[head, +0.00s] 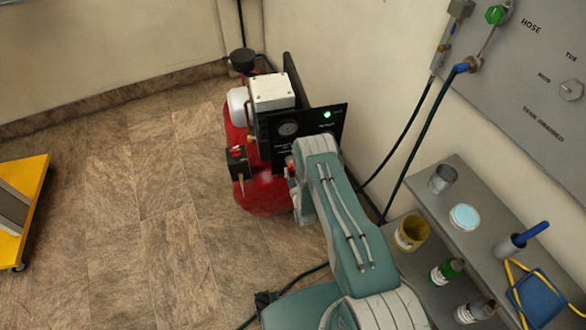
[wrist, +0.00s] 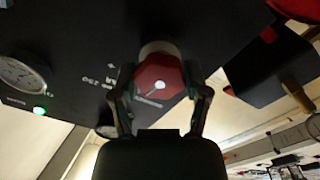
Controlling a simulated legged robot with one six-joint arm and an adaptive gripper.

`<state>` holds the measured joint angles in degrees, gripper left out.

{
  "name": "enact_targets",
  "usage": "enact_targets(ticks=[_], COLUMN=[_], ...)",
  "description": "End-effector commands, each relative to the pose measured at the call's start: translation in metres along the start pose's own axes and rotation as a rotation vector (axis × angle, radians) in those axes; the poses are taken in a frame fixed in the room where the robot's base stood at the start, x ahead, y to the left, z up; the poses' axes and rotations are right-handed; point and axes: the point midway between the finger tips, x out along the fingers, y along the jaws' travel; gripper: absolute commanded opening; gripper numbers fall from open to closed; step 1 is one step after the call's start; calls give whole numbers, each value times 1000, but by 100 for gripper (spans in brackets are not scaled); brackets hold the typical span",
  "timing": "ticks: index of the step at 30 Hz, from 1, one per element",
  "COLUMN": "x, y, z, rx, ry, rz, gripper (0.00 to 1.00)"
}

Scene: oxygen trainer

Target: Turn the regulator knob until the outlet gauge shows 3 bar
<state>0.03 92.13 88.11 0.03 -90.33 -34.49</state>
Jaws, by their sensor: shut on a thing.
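The red regulator knob (wrist: 158,76) with a white pointer mark sits on the dark panel (wrist: 90,50) in the wrist view. My gripper (wrist: 160,90) is shut on it, one finger on each side. A round gauge (wrist: 22,75) is at the left edge of the wrist view, partly cut off; its reading is too small to tell. In the head view a gauge (head: 289,128) shows on the black panel (head: 325,122), also unreadable.
The panel belongs to a red compressor (head: 265,195) by the wall, with a lit green lamp (head: 327,114). A grey shelf (head: 470,245) with cans and bottles stands at right. A yellow cart (head: 22,210) is at left. Tiled floor is clear between.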

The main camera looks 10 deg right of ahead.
Motion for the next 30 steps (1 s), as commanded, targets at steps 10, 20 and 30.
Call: enact_targets(ticks=[10, 20, 30], x=[0, 0, 0], y=[-2, -2, -2], z=[0, 0, 1], rx=[293, 507, 597], ry=[-3, -4, -5], rz=[-7, -7, -7], gripper=[13, 13, 13])
